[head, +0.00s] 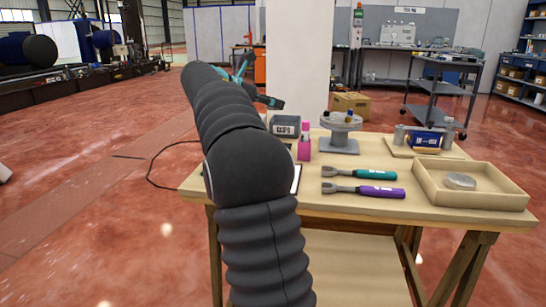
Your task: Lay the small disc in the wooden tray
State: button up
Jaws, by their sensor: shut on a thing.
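The wooden tray (432,195) stands at the right front of the workbench, open at the top. Only bits of the gripper show past the arm. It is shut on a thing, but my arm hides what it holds.
On the workbench (325,207) are a purple-handled tool (376,191), a teal-handled tool (372,175), a pink bottle (304,150), a grey labelled bin (285,125), a round grey stand (340,135) and a blue labelled device (427,138). Bare wood lies between the tools and tray.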

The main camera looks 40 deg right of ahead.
jog(key=shift+f+b, duration=0.7)
jog(key=shift+f, duration=0.35)
notch_tip(320, 180, down, 6)
jog(key=shift+r+b, duration=0.1)
jog(key=shift+b, duration=0.95)
jog(key=shift+s+f, duration=0.1)
jog(key=shift+f, duration=1.8)
jog(key=shift+f, duration=0.15)
jog(key=o, duration=1.5)
jog(key=shift+f, duration=0.15)
jog(key=shift+f+b, duration=0.15)
jog(key=shift+b, duration=0.5)
